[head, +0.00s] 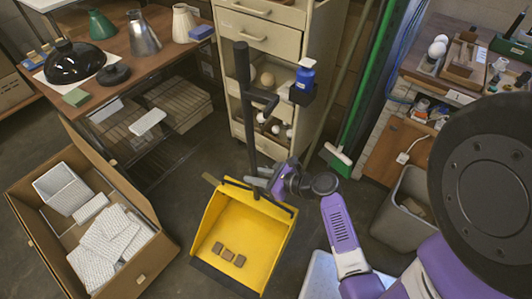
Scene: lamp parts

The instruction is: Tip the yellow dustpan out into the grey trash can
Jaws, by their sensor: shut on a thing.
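The yellow dustpan (262,226) is in the middle of the head view, its open black-lipped edge toward the bottom. Three small brown pieces (228,254) lie inside it near that lip. Its long black handle (245,100) stands up from the back of the pan. My gripper (259,181) is shut on the dustpan at the lower part of the handle. I cannot tell whether the pan touches the floor. The grey trash can (398,228) stands to the right, past my purple arm; something brown shows inside it.
A cardboard box (150,268) with white packing stands at the left. A workbench (155,62) with lamp parts is behind it. A beige drawer cabinet (262,38) stands behind the dustpan, a green broom (341,160) to its right. A second bench (405,143) is at the right.

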